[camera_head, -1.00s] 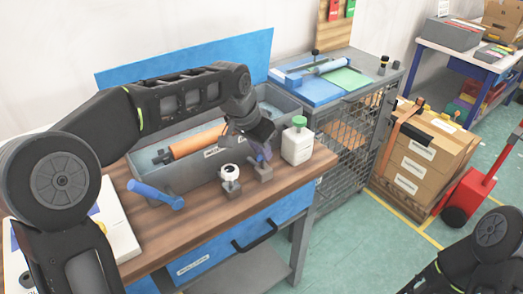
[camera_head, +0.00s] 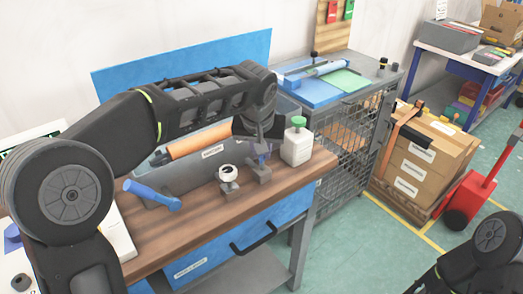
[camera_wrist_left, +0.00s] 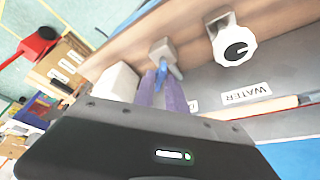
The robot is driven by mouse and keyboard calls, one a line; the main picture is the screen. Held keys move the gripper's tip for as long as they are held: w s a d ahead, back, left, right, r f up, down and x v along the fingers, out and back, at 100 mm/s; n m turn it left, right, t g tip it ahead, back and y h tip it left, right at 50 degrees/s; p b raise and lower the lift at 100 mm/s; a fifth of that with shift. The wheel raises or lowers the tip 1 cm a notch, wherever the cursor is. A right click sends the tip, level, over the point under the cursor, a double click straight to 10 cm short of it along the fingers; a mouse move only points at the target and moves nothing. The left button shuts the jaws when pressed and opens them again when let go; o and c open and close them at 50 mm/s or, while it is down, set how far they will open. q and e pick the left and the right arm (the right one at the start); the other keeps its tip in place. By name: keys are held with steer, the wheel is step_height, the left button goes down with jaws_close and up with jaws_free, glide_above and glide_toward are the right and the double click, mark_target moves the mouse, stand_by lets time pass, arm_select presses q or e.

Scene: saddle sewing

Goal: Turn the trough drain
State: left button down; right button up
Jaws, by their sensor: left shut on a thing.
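The grey trough (camera_head: 190,178) stands on the wooden bench, with an orange roller (camera_head: 200,142) in it. The drain is a grey block (camera_head: 260,174) at its front, and its blue handle (camera_wrist_left: 162,68) shows in the left wrist view. My left gripper (camera_head: 262,152) reaches down from above onto this handle. In the left wrist view its purplish fingers (camera_wrist_left: 160,90) are shut on the handle, hiding part of it. A white knob (camera_head: 227,172) on a grey base stands left of the drain; it also shows in the left wrist view (camera_wrist_left: 232,45). My right gripper is out of view.
A white bottle with a green cap (camera_head: 297,146) stands close to the right of the drain. A blue-handled tool (camera_head: 153,195) lies at the trough's front left. The bench top (camera_head: 200,222) is clear at the front edge. A wire-sided cabinet (camera_head: 345,140) stands to the right.

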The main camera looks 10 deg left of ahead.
arm_select(q)
steer(key=c, duration=1.4)
jaws_free()
steer(key=shift+r, duration=0.1)
steer(key=v, duration=0.7)
steer(key=shift+r, duration=0.3)
steer(key=shift+s, duration=0.15)
